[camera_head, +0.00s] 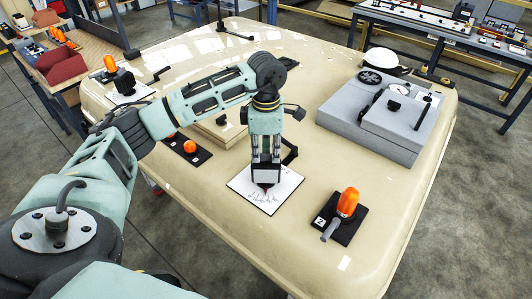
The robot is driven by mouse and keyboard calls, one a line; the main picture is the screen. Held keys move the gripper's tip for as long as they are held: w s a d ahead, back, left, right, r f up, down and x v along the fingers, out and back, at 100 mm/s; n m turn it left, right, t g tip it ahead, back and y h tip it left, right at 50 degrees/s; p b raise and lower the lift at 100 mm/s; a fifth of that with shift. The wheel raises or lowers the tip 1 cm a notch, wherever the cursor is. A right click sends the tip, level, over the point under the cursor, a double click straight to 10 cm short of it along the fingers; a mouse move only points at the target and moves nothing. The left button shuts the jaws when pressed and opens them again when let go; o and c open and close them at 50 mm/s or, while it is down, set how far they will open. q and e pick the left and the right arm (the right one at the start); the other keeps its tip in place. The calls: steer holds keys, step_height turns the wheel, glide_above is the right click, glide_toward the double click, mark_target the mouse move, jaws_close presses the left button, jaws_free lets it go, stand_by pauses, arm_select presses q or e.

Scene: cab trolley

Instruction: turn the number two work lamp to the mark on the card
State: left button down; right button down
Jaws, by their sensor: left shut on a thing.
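An orange work lamp (347,203) lies on a black base at the front right of the cream top. A small white label (319,222) on that base seems to bear a 2. A white card (249,197) with fine dark marks lies left of it. My left gripper (265,183) points down over the card, apart from that orange lamp. It is shut on a small dark, reddish thing, mostly hidden by the fingers; I cannot tell what it is. My right gripper is not in view.
Another orange lamp (190,147) on a black base lies partly behind my left arm. A further lamp (110,63) stands at the back left. A grey block (350,118) with black fittings fills the right rear.

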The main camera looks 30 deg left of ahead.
arm_select(q)
steer(key=n+b, duration=0.1)
steer(key=n, duration=0.2)
steer(key=shift+b, duration=0.35)
steer(key=shift+r+n, duration=0.1)
steer(key=shift+n, duration=0.6)
steer(key=shift+w, duration=0.1)
steer(key=c, duration=1.8)
jaws_free()
steer(key=shift+c, duration=0.2)
step_height(320, 180, up, 12)
